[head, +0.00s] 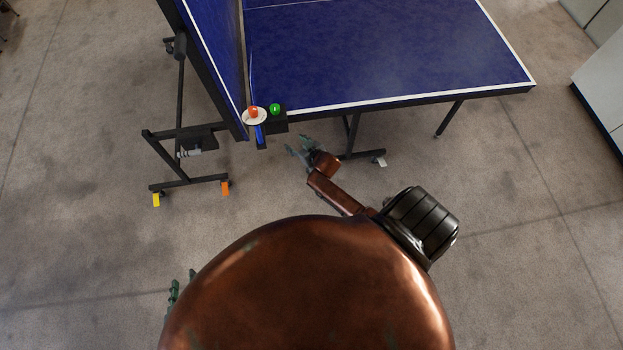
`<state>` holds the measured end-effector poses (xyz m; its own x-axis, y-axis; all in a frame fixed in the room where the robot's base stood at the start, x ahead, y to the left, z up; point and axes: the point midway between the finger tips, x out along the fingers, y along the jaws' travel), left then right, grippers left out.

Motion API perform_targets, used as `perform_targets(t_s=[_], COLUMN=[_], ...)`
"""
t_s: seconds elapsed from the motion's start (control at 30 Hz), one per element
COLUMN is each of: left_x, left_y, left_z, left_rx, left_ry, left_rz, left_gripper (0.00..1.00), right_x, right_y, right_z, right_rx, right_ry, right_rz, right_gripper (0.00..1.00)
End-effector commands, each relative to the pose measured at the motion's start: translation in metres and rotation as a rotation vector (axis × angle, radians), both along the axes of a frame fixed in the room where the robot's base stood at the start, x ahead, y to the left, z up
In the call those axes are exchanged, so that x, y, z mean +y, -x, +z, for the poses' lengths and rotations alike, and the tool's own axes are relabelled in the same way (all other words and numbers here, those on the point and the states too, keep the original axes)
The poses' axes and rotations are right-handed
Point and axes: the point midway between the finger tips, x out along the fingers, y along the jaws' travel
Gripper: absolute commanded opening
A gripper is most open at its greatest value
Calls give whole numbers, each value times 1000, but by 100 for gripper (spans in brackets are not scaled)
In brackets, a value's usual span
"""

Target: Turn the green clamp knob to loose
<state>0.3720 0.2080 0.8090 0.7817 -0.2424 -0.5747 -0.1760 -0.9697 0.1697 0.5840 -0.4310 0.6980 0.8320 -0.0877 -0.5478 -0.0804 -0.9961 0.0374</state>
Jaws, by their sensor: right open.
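The green clamp knob (275,108) sits on a small black block at the near edge of the table, close to the table's folded-up half. My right gripper (293,149) is open and empty, nearer to me than the knob and slightly to its right, apart from it in the picture. My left gripper (174,292) shows only in part at the lower left, beside my body. Its fingers are mostly hidden, so its opening is unclear. Which way the knob is turned is too small to tell.
A red-orange knob (253,112) on a white disc stands just left of the green one. The blue table top (400,45) is bare. A black wheeled leg frame (188,183) stands at left, with yellow and orange tags on its feet. A white cabinet (604,75) is at far right.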

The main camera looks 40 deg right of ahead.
Motion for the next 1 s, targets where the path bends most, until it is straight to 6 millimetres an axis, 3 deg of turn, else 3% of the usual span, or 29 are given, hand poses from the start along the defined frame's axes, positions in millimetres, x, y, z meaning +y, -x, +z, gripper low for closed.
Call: perform_targets(t_s=[0.7, 1.0], left_x=[0, 0], left_y=[1, 1], left_z=[-24, -31], left_rx=[6, 8], left_ry=[0, 0], left_rz=[0, 0], left_gripper=[40, 40], right_x=[6, 9], right_y=[75, 103], right_z=[-117, -152], right_rx=[173, 228], right_ry=[13, 18], right_rz=[10, 15], right_gripper=[47, 47])
